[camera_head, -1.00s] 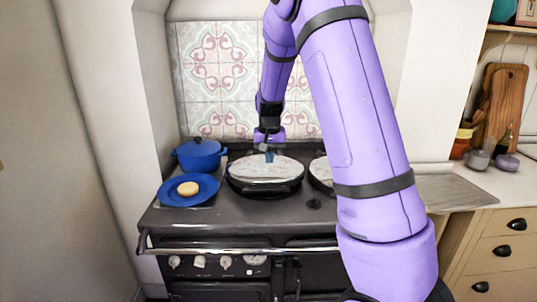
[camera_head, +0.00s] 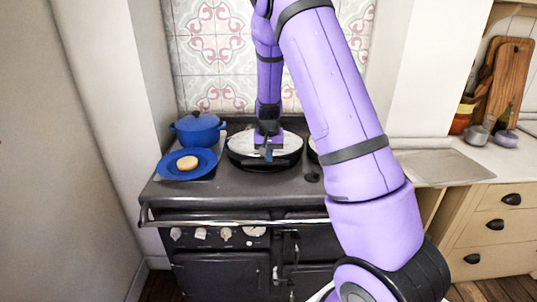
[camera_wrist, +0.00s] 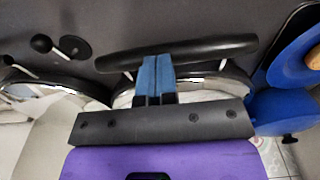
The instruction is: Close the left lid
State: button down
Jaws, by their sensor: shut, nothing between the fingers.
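The left lid (camera_head: 240,145) is a round, shiny lid lying flat over the left side of the dark range cooker (camera_head: 200,202). In the wrist view its rim and its black bar handle (camera_wrist: 215,48) show. My gripper (camera_head: 268,154) is shut and empty over the front part of this lid. In the wrist view the blue fingertips (camera_wrist: 156,62) are together and overlap the handle; I cannot tell whether they touch it. The right lid (camera_head: 313,150) is mostly hidden behind my arm; part of it shows in the wrist view (camera_wrist: 45,88).
A blue pot (camera_head: 198,130) and a blue plate (camera_head: 173,170) with a round, tan item (camera_head: 187,163) stand left of the lid. A counter with a grey drainboard (camera_head: 440,166) and cutting boards (camera_head: 507,80) is at the right.

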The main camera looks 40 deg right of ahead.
jog(key=shift+f, duration=0.1)
jog(key=f, duration=0.5)
jog(key=shift+s+a+f, duration=0.2)
jog(key=shift+s+a, duration=0.05)
jog(key=shift+s, duration=0.15)
jog(key=shift+s+a+f, duration=0.2)
jog(key=shift+s+f, duration=0.2)
jog(key=shift+r, duration=0.1)
jog(key=shift+w+r, duration=0.1)
jog(key=shift+r, duration=0.1)
notch_tip(320, 180, up, 14)
jog(key=s+a, duration=0.1)
jog(key=shift+s+r, duration=0.2)
jog(key=shift+s, duration=0.1)
